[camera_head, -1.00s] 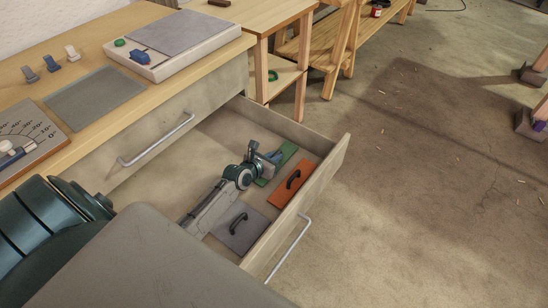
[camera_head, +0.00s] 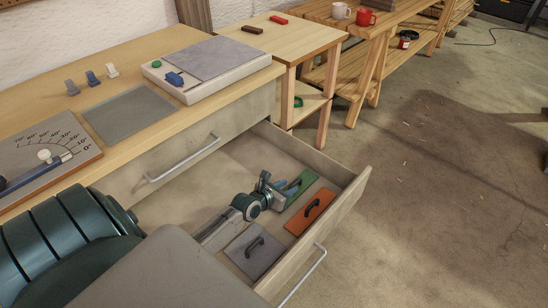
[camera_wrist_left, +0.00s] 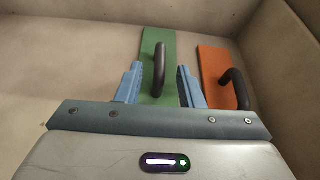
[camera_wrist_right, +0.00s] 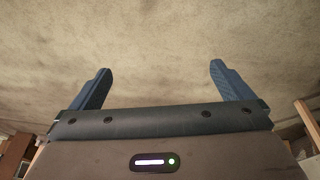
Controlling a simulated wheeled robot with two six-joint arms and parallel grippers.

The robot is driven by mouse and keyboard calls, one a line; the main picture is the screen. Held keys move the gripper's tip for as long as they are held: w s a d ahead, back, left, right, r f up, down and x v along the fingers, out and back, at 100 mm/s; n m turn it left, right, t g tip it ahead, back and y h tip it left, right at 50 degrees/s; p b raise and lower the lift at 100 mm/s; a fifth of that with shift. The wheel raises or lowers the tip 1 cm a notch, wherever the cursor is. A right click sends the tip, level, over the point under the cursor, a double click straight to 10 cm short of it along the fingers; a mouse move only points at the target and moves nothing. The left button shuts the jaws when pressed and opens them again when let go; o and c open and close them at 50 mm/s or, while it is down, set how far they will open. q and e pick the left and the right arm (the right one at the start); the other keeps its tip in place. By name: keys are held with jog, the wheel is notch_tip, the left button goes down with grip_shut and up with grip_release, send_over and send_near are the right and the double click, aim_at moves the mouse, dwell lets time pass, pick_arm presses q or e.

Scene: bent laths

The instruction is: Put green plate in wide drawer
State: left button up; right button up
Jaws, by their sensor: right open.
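The green plate (camera_head: 309,178) lies flat in the open wide drawer (camera_head: 354,186), near its far end. It also shows in the left wrist view (camera_wrist_left: 158,42) with a dark arched handle (camera_wrist_left: 159,68). My left gripper (camera_head: 283,187) is low over this plate; in the left wrist view its two blue fingers (camera_wrist_left: 158,78) stand apart on either side of the handle, with gaps showing. I cannot tell whether the fingertips touch the plate. My right gripper (camera_wrist_right: 160,78) is open and empty in its wrist view, with bare grey-beige surface beyond it.
An orange plate (camera_head: 301,221) and a grey plate (camera_head: 243,262) with handles lie beside the green one in the drawer. The drawer walls are close around my left gripper. A worktop (camera_head: 47,107) with a dial board stands above the drawer.

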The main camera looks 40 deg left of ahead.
pick_arm(q)
jog(key=p+v, duration=0.3)
jog(key=v, duration=0.4)
jog(key=shift+s+r, duration=0.1)
jog(key=shift+s, duration=0.15)
pick_arm(e)
jog(key=s+f+g, duration=0.1)
jog(key=s+f, duration=0.2)
jog(key=f, duration=0.7)
jog(key=shift+d+f, duration=0.35)
jog(key=shift+d, duration=0.1)
pick_arm(q)
jog(key=shift+r, duration=0.1)
